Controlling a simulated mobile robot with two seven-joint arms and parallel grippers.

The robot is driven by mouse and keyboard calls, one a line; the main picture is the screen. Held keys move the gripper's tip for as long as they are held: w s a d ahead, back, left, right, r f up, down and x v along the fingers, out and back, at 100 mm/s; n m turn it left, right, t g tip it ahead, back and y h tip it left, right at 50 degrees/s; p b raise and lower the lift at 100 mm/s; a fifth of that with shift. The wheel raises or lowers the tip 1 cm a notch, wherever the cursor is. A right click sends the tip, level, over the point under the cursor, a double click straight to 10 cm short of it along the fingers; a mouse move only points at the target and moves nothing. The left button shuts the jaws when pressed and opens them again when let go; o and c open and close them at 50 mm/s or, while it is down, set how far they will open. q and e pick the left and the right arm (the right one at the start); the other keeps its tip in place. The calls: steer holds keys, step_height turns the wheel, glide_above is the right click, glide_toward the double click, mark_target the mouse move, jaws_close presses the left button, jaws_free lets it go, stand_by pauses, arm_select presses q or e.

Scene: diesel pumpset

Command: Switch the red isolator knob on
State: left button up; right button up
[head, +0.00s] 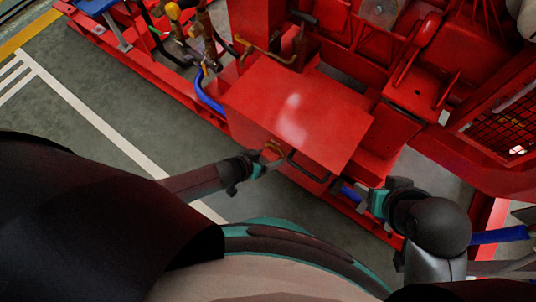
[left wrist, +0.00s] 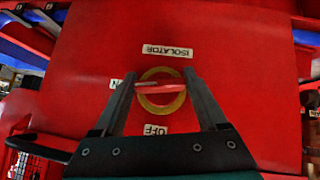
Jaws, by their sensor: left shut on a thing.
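The red isolator knob (left wrist: 160,88) sits in a yellow ring on the red panel in the left wrist view. Its bar lies nearly level in that picture, with one end toward the partly hidden ON label (left wrist: 116,84). The OFF label (left wrist: 156,129) is below the ring and the upside-down ISOLATOR label (left wrist: 167,51) above it. My left gripper (left wrist: 160,76) is shut on the knob's bar, one finger at each end. In the head view my left gripper (head: 262,160) is at the front face of the red box (head: 300,110). My right gripper (head: 366,199) is near the box's right end; its fingers are unclear.
A dark handle (head: 308,167) is on the box front, right of the knob. A blue hose (head: 207,92) curves by the box's left side. Red engine parts and a mesh guard (head: 505,125) stand behind and right. Grey floor (head: 120,105) is clear at the left.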

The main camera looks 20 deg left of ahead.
arm_select(q)
steer(key=shift+y, duration=0.4)
steer(key=shift+m+t+y, duration=0.3)
steer(key=shift+m, duration=0.1)
steer(key=o, duration=1.3)
